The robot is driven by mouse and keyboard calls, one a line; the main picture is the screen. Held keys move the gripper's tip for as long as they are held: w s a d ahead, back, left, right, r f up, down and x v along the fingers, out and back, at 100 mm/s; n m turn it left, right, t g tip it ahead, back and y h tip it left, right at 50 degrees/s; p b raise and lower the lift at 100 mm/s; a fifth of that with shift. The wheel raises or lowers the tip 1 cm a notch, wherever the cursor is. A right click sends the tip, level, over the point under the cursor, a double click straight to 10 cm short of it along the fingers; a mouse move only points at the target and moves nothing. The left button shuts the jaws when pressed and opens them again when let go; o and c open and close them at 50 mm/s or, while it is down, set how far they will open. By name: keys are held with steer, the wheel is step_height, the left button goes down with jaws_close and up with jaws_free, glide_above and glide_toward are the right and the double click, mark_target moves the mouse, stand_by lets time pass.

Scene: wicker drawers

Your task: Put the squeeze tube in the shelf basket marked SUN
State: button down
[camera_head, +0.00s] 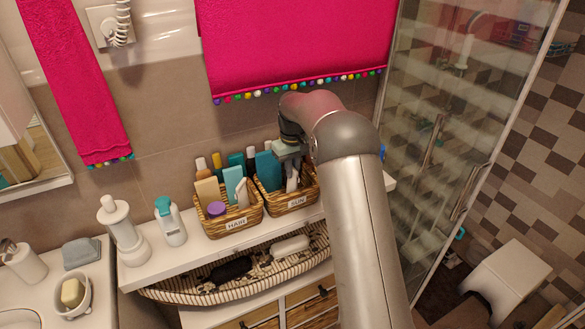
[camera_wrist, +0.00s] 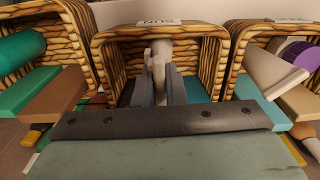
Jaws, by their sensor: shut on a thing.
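The SUN basket (camera_head: 289,203) is wicker and stands on the white shelf, to the right of the HAIR basket (camera_head: 236,222). In the wrist view the SUN basket (camera_wrist: 105,57) is in the middle, its label upside down. My gripper (camera_wrist: 160,80) is shut on the squeeze tube (camera_wrist: 160,58), a pale, whitish tube. The tube is between the fingers, inside the outline of the SUN basket's opening. The tube also shows below my gripper in the head view (camera_head: 292,182). Its lower end and any contact with the basket floor are hidden.
The HAIR basket holds several bottles and boxes and a purple-lidded jar (camera_head: 216,209). In the wrist view another basket (camera_wrist: 75,30) with green items is on the left. A pump bottle (camera_head: 124,231) and a teal-capped bottle (camera_head: 170,222) stand on the shelf. A striped basket (camera_head: 190,291) sits below.

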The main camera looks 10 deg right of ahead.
steer(key=c, duration=1.5)
jaws_free()
steer(key=shift+f, duration=0.15)
step_height(320, 180, up, 12)
steer(key=s+r, duration=0.4)
steer(key=s, duration=0.4)
steer(key=s+f+m, duration=0.1)
steer(key=s+f, duration=0.2)
steer(key=s, duration=0.8)
steer(key=s+f+m, duration=0.1)
steer(key=s+f, duration=0.2)
steer(key=s, duration=0.8)
steer(key=s+a+f+m+t, duration=0.1)
steer(key=s+f, duration=0.3)
steer(key=s, duration=0.8)
steer(key=shift+b, duration=0.3)
